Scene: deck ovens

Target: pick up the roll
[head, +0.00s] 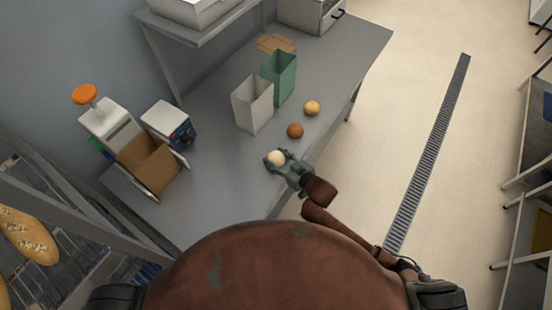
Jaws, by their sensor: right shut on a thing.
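Three round rolls show at the right side of the grey table in the head view. A pale roll (276,158) sits between the fingers of my right gripper (277,159), which is shut on it at or just above the tabletop; I cannot tell if it touches the table. A dark brown roll (295,131) lies a little beyond the gripper. A golden roll (312,108) lies farther back, near the table's right edge. My left gripper is not in view.
On the grey table (222,196), a white bag (252,105) and a green bag (281,76) stand behind the rolls. The table's front middle is clear.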

